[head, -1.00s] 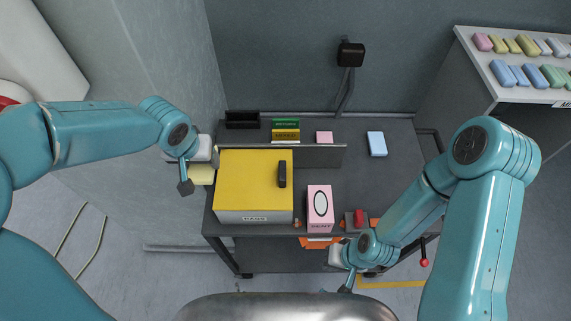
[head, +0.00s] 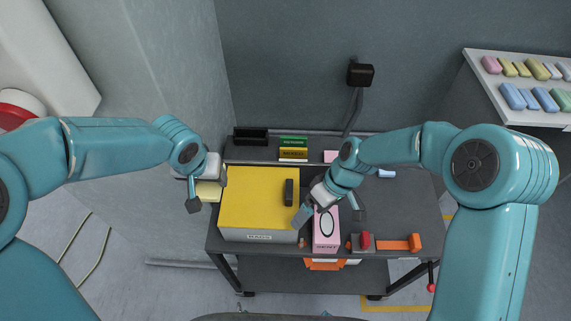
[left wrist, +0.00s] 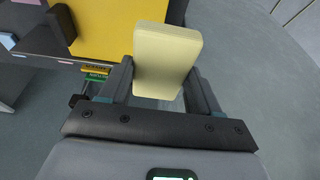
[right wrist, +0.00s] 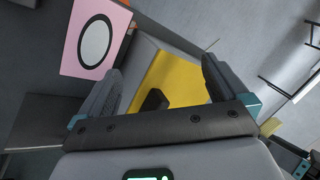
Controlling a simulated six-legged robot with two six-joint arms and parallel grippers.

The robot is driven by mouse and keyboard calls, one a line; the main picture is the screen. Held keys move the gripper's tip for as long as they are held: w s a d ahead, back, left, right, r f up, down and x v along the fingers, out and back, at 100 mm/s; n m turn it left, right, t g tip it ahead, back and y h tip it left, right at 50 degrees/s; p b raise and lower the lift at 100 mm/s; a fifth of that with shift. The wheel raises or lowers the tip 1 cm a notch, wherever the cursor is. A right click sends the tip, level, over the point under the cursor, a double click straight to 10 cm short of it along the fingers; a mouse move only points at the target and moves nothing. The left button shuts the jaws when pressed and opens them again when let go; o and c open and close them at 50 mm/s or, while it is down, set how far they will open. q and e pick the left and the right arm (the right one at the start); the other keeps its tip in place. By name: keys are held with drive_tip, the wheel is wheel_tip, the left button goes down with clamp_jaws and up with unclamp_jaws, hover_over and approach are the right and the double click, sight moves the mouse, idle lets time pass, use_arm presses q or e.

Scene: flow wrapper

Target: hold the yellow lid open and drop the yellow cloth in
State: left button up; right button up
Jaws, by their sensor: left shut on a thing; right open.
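The grey box with the yellow lid (head: 252,196) stands at the left of the cart; its lid lies shut, with a black handle (head: 289,192) near its right edge. My left gripper (head: 208,180) is shut on the pale yellow cloth (left wrist: 166,58), just left of the box. The cloth also shows in the head view (head: 208,191). My right gripper (head: 328,210) is open and empty, above the pink box near the lid's right side. In the right wrist view the yellow lid (right wrist: 178,75) and its black handle (right wrist: 154,101) lie between and beyond the open fingers.
A pink tissue box (head: 325,240) stands right of the lidded box, close to my right gripper. A red item (head: 365,240) and an orange item (head: 402,245) lie at the cart's front right. Green and yellow boxes (head: 293,147) stand at the back. A side shelf (head: 530,112) holds several coloured cloths.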

drive_tip(key=w+a+r+n+t+h, duration=0.2)
drive_tip(key=w+a+r+n+h, duration=0.3)
drive_tip(key=w+a+r+n, duration=0.4)
drive_tip(key=shift+n, duration=0.3)
drive_tip(key=f, duration=0.4)
drive_tip(key=d+f, duration=0.1)
drive_tip(key=f, duration=0.8)
drive_tip(key=shift+s+d, duration=0.35)
drive_tip(key=shift+s, duration=0.1)
drive_tip(key=shift+r, duration=0.1)
drive_tip(key=c, duration=1.1)
drive_tip(key=shift+d+b, duration=0.6)
drive_tip(key=shift+d, duration=6.9)
